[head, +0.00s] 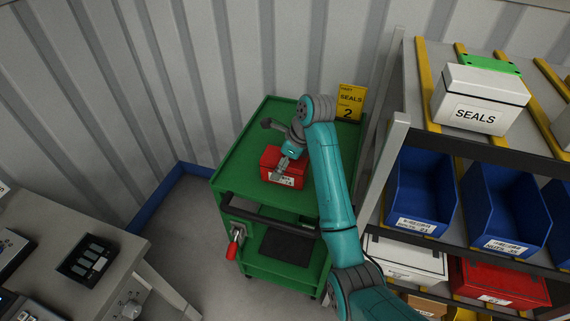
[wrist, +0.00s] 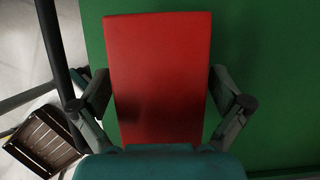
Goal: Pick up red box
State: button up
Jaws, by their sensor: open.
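The red box (head: 270,158) sits on the top of the green cart (head: 238,176), with a white label on its front side. My gripper (head: 283,168) is over the box in the head view and hides part of it. In the wrist view the red box (wrist: 158,75) fills the middle, on the green cart top (wrist: 265,95). My gripper's two fingers (wrist: 160,105) are open, one on the left and one on the right of the box. I cannot tell whether they touch it.
A shelf rack with blue bins (head: 420,192) and a white SEALS box (head: 480,100) stands close on the right. A grey workbench (head: 75,225) is at the left. Ribbed wall lies behind.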

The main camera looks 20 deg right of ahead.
jog(key=shift+f, duration=0.25)
dwell(0.5)
jog(key=c, duration=1.5)
jog(key=shift+r, duration=0.1)
